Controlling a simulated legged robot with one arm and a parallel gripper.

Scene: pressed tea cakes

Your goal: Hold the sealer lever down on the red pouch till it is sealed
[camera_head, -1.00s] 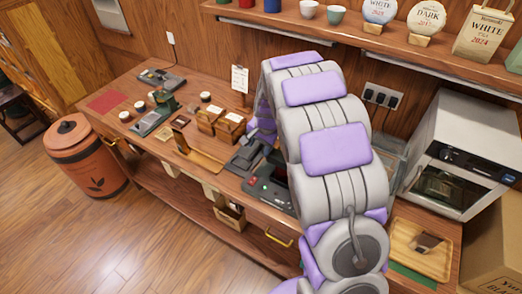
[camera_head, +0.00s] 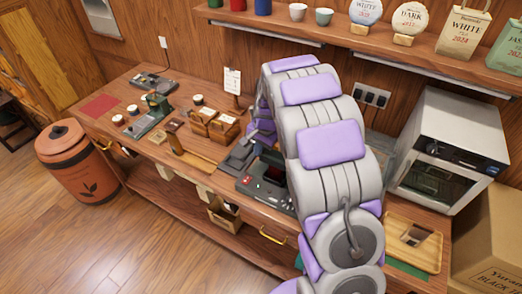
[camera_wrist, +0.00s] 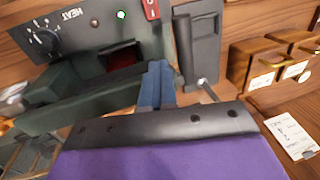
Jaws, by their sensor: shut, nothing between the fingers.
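The dark green sealer (camera_head: 258,187) stands on the counter, partly covered by my arm in the head view. In the wrist view its panel (camera_wrist: 85,25) shows the word HEAT, a knob, a lit green lamp and a red switch. A dark red patch, apparently the red pouch (camera_wrist: 125,58), shows in the sealer's opening; most of it is hidden. A long dark green bar (camera_wrist: 80,112), seemingly the lever, crosses in front of it. My gripper (camera_wrist: 160,68) is shut and empty, its blue-grey fingers beside the bar's right end. I cannot tell whether they touch it.
Wooden boxes (camera_head: 222,127) and a small card (camera_wrist: 292,135) are near the sealer. A white oven (camera_head: 449,150) and a wooden tray (camera_head: 398,256) are on the right. A shelf (camera_head: 340,50) with tins, cups and tea packs runs above. A brown bin (camera_head: 78,165) stands at left.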

